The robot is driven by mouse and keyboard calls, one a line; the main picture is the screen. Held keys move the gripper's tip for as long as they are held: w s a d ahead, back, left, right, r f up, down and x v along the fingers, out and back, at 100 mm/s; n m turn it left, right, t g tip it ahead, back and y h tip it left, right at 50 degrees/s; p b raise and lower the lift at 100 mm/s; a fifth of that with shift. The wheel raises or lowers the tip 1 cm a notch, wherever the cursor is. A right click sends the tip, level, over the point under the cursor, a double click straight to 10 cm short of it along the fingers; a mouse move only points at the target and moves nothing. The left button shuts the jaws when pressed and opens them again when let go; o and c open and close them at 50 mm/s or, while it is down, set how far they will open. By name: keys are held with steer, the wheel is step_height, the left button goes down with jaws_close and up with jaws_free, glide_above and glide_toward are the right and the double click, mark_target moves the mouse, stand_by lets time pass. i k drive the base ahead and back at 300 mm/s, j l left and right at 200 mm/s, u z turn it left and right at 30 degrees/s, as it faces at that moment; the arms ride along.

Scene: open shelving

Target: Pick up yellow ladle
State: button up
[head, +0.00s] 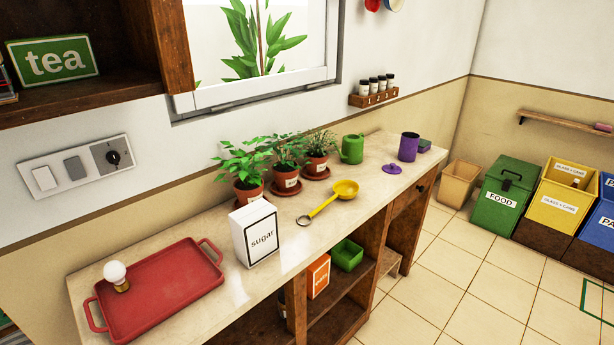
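The yellow ladle (325,205) lies on the pale countertop in the head view. Its round bowl is at the upper right, near the purple lid. Its handle runs down and left to a dark ring at the end, close to the sugar box. Nothing covers the ladle. My gripper is not in view.
A white sugar box (254,233) stands left of the ladle. Several potted plants (249,190) stand behind it. A purple lid (392,169), purple mug (408,147) and green mug (352,149) are to the right. A red tray (150,292) with a bulb (116,274) lies at left.

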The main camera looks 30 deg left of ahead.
mark_target(344, 189)
steer(key=i+l+u, duration=0.15)
steer(key=i+u, duration=0.25)
steer(key=i+l+u, duration=0.25)
steer(key=u, duration=0.15)
steer(key=i+l+u, duration=0.25)
steer(key=u, duration=0.2)
steer(key=i+l+u, duration=0.2)
steer(key=l+u, duration=0.2)
steer(key=i+l+u, duration=0.1)
steer(key=l+u, duration=0.3)
steer(key=l, duration=0.15)
